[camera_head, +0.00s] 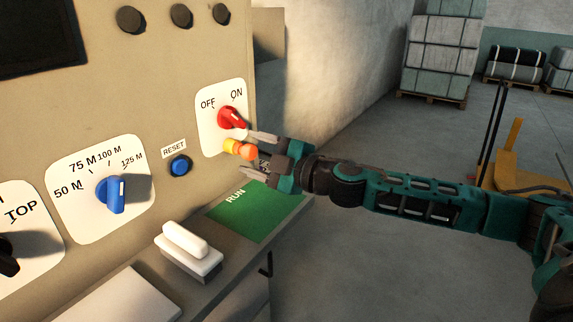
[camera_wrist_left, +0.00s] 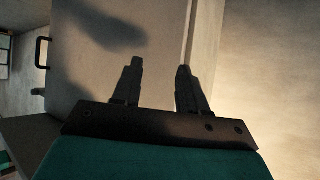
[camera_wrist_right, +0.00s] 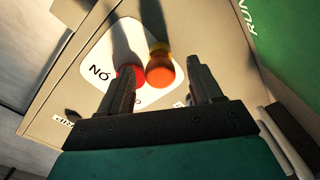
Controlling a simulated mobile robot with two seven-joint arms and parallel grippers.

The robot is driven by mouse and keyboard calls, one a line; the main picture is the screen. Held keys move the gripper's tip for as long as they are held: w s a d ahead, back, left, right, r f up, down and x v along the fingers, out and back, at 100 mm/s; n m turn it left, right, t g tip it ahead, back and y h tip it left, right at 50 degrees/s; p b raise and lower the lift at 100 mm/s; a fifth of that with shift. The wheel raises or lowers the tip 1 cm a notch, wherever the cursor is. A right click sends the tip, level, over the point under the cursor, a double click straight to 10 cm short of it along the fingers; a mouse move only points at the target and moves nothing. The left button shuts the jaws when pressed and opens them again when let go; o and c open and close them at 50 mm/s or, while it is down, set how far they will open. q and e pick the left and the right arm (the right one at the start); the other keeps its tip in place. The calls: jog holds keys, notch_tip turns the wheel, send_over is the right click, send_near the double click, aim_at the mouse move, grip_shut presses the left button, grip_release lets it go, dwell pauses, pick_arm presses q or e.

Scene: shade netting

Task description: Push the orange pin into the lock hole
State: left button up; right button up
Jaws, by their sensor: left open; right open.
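The orange pin (camera_head: 247,152) sticks out from the panel just below the red ON/OFF knob (camera_head: 231,117), with a yellow collar (camera_head: 231,146) behind its orange head. In the right wrist view the orange head (camera_wrist_right: 160,72) shows between and beyond the fingertips, close to the red knob (camera_wrist_right: 131,76). My right gripper (camera_head: 259,154) is open around the region of the pin; whether a finger touches it I cannot tell. The lock hole itself is hidden. My left gripper (camera_wrist_left: 157,68) is open and empty in the left wrist view, before a plain pale surface.
The panel holds a blue RESET button (camera_head: 180,166), a blue selector knob (camera_head: 112,194) and a black knob (camera_head: 8,256). A white handle block (camera_head: 188,250) and a green RUN plate (camera_head: 254,211) lie on the ledge below. Open floor lies right of the cabinet, with stacked pallets (camera_head: 441,55) behind.

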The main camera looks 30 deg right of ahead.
jog(key=b+v, duration=0.1)
jog(key=v, duration=0.2)
jog(key=shift+f+b, duration=0.3)
jog(key=shift+b, duration=0.05)
jog(key=shift+s+d+b, duration=0.25)
jog(key=shift+s+b, duration=0.25)
jog(key=shift+s, duration=0.15)
send_near(254, 156)
jog(key=shift+s, duration=0.65)
jog(key=shift+s+d+r+p, duration=0.25)
jog(key=shift+s+d+p, duration=0.3)
jog(key=shift+s+p, duration=0.1)
